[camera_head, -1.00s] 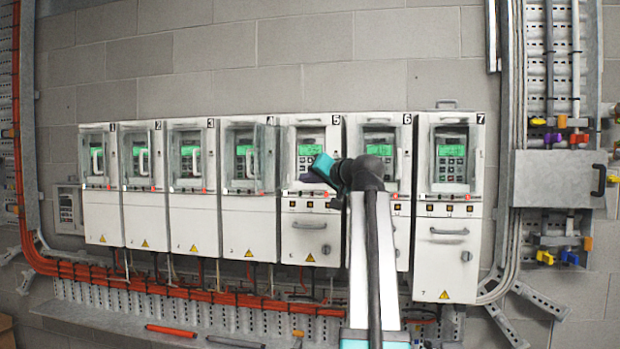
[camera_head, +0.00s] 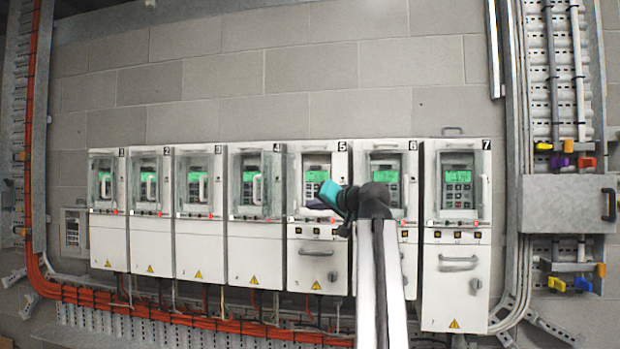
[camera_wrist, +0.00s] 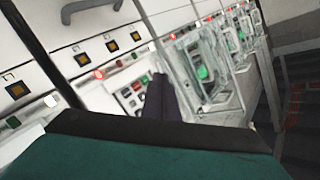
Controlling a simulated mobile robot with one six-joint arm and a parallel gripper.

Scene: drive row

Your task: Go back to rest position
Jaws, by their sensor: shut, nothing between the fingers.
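My gripper (camera_head: 318,203) is in front of drive 5 (camera_head: 318,262) in the head view, at the height of its keypad. It points to the left, and its dark fingers are shut with nothing between them. In the wrist view the dark fingers (camera_wrist: 158,98) show before a keypad panel and the row of drives. My arm rises from the bottom of the head view in front of drive 6 and hides part of it. I cannot tell whether the gripper touches drive 5.
Numbered white drives stand in a row on the block wall, with drive 1 (camera_head: 107,238) at the left and drive 7 (camera_head: 455,285) at the right. A grey box (camera_head: 567,203) is at the right. Orange cables (camera_head: 190,315) run below. The wall above is clear.

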